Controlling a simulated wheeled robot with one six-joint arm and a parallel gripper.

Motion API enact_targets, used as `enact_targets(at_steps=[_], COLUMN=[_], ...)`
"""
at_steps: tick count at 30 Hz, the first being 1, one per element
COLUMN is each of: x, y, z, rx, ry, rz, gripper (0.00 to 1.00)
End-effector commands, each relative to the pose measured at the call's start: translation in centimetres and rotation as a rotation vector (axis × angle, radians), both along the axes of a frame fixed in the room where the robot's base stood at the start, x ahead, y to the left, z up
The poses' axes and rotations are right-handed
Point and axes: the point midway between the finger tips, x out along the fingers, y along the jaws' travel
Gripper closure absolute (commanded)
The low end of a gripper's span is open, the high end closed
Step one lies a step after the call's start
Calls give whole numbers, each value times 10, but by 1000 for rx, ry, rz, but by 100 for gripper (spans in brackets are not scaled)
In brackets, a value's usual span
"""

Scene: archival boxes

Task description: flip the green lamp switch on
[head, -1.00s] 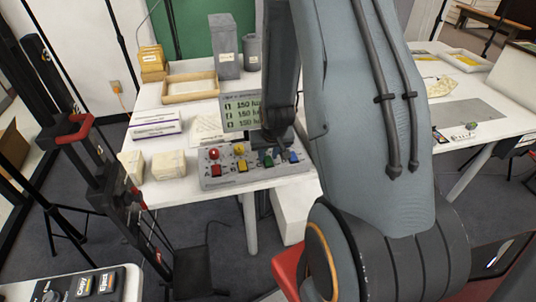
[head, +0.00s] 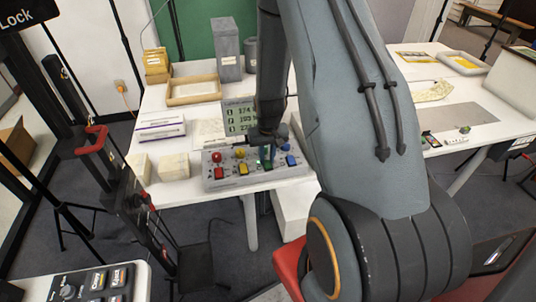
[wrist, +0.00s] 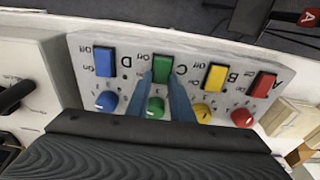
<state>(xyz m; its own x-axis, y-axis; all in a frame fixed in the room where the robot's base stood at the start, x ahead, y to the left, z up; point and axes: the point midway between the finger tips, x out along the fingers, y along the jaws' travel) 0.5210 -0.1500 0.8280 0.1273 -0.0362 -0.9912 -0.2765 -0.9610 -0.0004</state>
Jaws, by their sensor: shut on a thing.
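The grey control panel (head: 218,184) lies on the white table. In the wrist view it is upside down, with red, yellow, green and blue rocker switches, each marked On and Off. The green switch (wrist: 162,67) is beside the letter C. My gripper (wrist: 161,75) has its two blue fingertips at either side of the green switch, shut on it. The green knob (wrist: 155,107) shows between the fingers. In the head view my gripper (head: 267,152) is over the panel's right half and partly hides the green switch. Whether the rocker is tipped to On or Off I cannot tell.
A display (head: 238,117) with three numbered lines stands behind the panel, partly hidden by my arm. The yellow switch (wrist: 215,77) and blue switch (wrist: 104,62) flank the green one closely. Pale blocks (head: 174,167) stand left of the panel.

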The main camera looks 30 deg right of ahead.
Motion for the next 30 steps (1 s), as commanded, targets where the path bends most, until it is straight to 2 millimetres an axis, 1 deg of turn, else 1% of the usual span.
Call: enact_targets(at_steps=[1, 13, 14, 15, 17, 26, 30], x=[3, 2, 2, 2, 2, 2, 2], y=[-1, -1, -1, -1, -1, -1, -1], z=[-1, 0, 0, 0, 0, 0, 6], rx=[2, 8, 8, 8, 8, 9, 9], ry=[9, 32, 31, 31, 32, 33, 32], rz=[0, 0, 0, 0, 0, 0, 0], gripper=[100, 100, 78, 71, 61, 61, 61])
